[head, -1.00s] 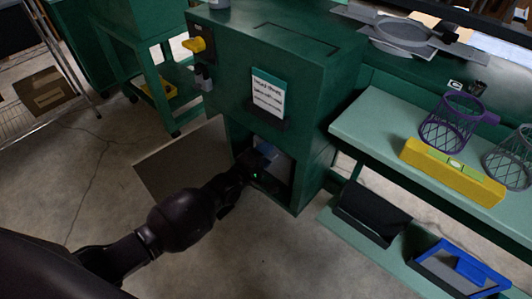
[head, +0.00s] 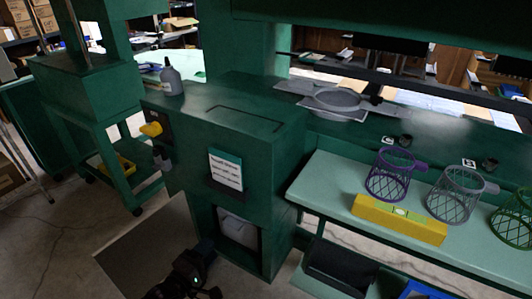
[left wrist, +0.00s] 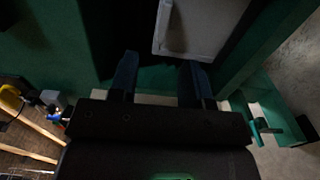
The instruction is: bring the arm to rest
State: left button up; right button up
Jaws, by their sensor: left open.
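My left gripper (head: 208,270) is at the bottom of the head view, in front of the green cabinet (head: 275,180) and below its open compartment. In the left wrist view its two dark fingers stand apart, and the gripper (left wrist: 160,72) has nothing between them. A pale grey-white object (head: 238,230) sits inside the compartment; it also shows ahead of the fingers in the left wrist view (left wrist: 190,28), apart from them. My right gripper is not in view.
Black and blue bins sit below. A grey bottle (head: 171,78) stands on the cabinet top.

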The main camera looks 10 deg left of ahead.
pick_arm(q)
jog(key=s+a+r+m+g+y+p, duration=0.1)
jog(key=s+m+g+y+p, duration=0.1)
jog(key=s+m, duration=0.3)
jog(key=s+a+r+m+g+y+p, duration=0.1)
jog(key=s+m, duration=0.4)
jog(key=s, duration=0.8)
jog(key=s+a+r+m+g+y+p, duration=0.1)
jog(key=s+r+m+g+y+p, duration=0.2)
jog(key=s, duration=0.6)
jog(key=shift+s+a+m+p, duration=0.25)
jog(key=shift+s+m+p, duration=0.05)
jog(key=shift+m+p, duration=0.8)
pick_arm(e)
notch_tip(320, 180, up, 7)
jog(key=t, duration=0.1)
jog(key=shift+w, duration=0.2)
pick_arm(q)
jog(key=shift+r, duration=0.1)
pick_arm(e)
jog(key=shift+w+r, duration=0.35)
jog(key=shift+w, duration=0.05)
